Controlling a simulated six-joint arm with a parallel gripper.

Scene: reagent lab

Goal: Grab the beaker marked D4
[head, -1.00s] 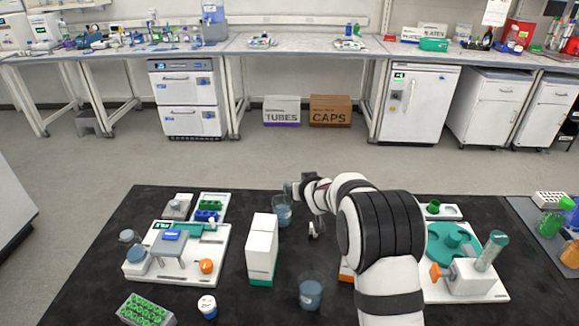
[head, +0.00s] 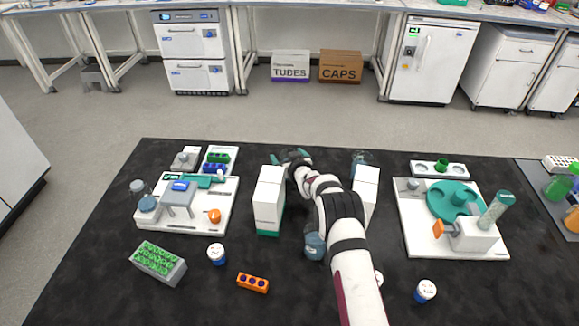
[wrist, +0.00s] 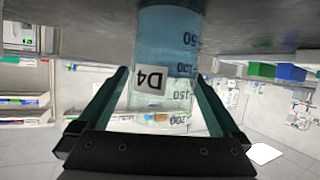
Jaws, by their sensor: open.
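The beaker marked D4 (wrist: 170,52) fills the middle of the wrist view, a clear graduated vessel with bluish liquid and a white D4 label, seen upside down. My gripper (wrist: 160,78) is open, with one teal finger on each side of it; whether the fingers touch the glass I cannot tell. In the head view my gripper (head: 290,157) is at the far side of the left white box, and D4 is not clearly made out there.
White boxes stand left (head: 268,200) and right (head: 366,188) of my arm. Another beaker (head: 314,246) is partly behind my arm, and one more (head: 361,158) is behind the right box. A green tube rack (head: 158,260) and an orange block (head: 253,282) lie front left.

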